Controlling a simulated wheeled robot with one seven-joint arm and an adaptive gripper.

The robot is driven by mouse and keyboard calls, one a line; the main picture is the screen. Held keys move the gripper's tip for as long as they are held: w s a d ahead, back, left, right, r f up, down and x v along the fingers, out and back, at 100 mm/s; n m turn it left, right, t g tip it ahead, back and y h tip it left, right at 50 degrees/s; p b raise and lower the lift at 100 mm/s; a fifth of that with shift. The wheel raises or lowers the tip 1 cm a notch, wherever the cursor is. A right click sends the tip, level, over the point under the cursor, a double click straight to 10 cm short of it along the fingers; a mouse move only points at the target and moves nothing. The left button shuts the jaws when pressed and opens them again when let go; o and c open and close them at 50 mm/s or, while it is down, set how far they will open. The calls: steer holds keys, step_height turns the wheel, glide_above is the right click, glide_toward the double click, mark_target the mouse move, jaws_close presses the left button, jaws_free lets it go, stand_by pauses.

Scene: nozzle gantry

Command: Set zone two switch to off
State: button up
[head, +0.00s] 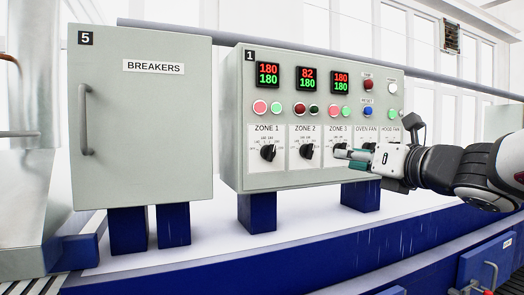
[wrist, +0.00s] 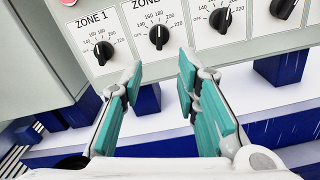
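The zone 2 switch (head: 306,151) is a black rotary knob on a white dial plate, on the grey control panel marked 1 (head: 240,130). In the wrist view the same zone 2 switch (wrist: 159,36) is just beyond and between my fingertips, its pointer roughly upward; the exact setting is too small to read. My gripper (head: 345,154) is in front of the panel near the zone 3 knob in the head view. In the wrist view my gripper (wrist: 160,68) has its teal finger pads apart, with nothing between them and no contact with the knob.
The zone 1 knob (wrist: 103,52) and zone 3 knob (wrist: 220,20) flank the switch. The zone 2 display (head: 306,78) reads 82 over 180. A breaker cabinet (head: 140,130) with a handle stands at the left. Blue supports (head: 258,213) hold the panel above a white surface.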

mark_target(312, 152)
steer(key=x, duration=1.3)
steer(key=shift+s+f+p, duration=0.1)
steer(key=shift+p, duration=0.3)
jaws_close()
